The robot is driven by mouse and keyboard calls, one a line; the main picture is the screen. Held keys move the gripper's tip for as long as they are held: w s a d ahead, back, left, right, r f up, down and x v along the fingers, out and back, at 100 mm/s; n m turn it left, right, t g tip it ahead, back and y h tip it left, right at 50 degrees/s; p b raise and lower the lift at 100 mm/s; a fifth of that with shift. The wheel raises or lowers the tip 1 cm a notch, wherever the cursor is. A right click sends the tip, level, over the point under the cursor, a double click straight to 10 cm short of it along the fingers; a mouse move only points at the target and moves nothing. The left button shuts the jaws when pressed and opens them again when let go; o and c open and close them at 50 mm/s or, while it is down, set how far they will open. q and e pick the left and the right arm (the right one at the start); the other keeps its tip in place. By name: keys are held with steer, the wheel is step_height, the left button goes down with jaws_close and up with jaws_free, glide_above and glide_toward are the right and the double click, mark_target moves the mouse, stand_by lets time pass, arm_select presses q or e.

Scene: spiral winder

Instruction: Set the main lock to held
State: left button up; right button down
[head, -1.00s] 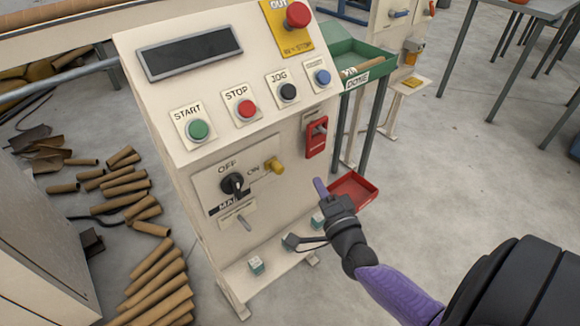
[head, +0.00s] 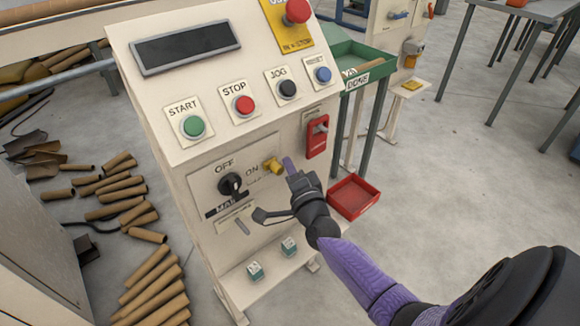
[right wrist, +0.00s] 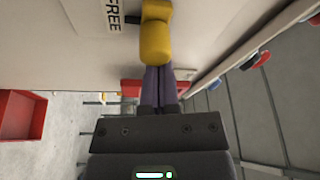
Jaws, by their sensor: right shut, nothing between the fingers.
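The white control cabinet (head: 190,105) carries a black MAIN rotary switch (head: 230,184) with OFF and ON markings. A yellow knob-like part (head: 273,166) sticks out just right of this switch. In the right wrist view the yellow part (right wrist: 155,35) has a stub pointing toward a FREE label (right wrist: 113,15). My right gripper (head: 290,166) is shut and empty, its purple fingertips right beside the yellow part. In the right wrist view the fingertips (right wrist: 160,75) meet the near end of the yellow part; I cannot tell whether they touch. My left gripper is not in view.
A red lockout-like piece (head: 317,136) hangs on the panel right of my fingers. START, STOP, JOG and blue buttons (head: 323,74) sit above. A red bin (head: 353,196) stands to the right. Cardboard tubes (head: 152,285) lie at left.

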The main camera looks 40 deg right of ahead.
mark_target(266, 165)
steer(key=a+p, duration=0.2)
steer(key=a, duration=0.2)
steer(key=shift+a+r, duration=0.1)
steer(key=shift+a, duration=0.4)
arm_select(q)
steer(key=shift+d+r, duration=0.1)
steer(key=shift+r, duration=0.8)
arm_select(e)
steer(key=shift+s, duration=0.1)
steer(key=shift+f, duration=0.2)
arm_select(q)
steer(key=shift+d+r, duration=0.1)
arm_select(e)
steer(key=shift+r, duration=0.1)
